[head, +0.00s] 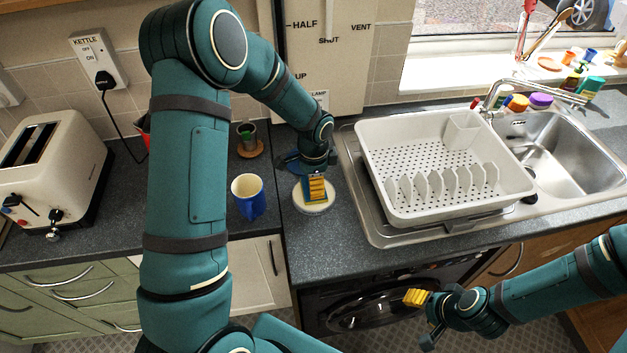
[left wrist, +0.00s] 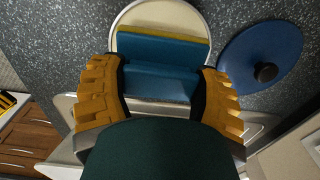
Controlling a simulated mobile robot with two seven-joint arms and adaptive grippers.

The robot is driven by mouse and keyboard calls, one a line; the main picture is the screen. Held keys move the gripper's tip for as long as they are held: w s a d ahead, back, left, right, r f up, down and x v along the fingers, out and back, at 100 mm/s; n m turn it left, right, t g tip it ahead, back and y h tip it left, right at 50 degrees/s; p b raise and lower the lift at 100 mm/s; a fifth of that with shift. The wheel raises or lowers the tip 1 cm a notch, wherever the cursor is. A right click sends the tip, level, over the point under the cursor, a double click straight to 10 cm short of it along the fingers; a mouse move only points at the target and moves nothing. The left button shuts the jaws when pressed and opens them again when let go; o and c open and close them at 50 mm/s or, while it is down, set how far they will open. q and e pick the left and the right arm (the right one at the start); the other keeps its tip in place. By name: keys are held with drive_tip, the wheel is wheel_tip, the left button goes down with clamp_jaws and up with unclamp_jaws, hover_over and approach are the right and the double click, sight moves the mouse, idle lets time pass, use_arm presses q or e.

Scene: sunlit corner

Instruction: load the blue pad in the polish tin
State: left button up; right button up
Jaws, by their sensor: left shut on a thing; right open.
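My left gripper (head: 316,190) points down over the shallow round polish tin (head: 313,207) on the dark worktop. In the left wrist view, the left gripper (left wrist: 160,90) is shut on the blue pad (left wrist: 158,80), which has a yellow layer along its far edge. The pad lies across the tin's pale round face (left wrist: 180,14); I cannot tell whether it touches the tin. The blue lid with a black knob (left wrist: 240,55) lies beside the tin. My right gripper (head: 422,320) is open and empty, in front of the worktop at lower right.
A blue mug (head: 248,197) stands left of the tin. A white dish rack (head: 440,165) on the steel drainer is close on the right. A small pot on a wooden coaster (head: 250,149) stands behind the mug. The toaster (head: 52,165) is far left. Some worktop in front is clear.

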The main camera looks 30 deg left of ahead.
use_arm(q)
drive_tip(key=shift+f+b, duration=0.5)
drive_tip(key=shift+f, duration=0.1)
idle(1.6)
drive_tip(key=shift+r+p, duration=2.35)
drive_tip(key=shift+r, duration=1.25)
drive_tip(key=shift+f, duration=0.1)
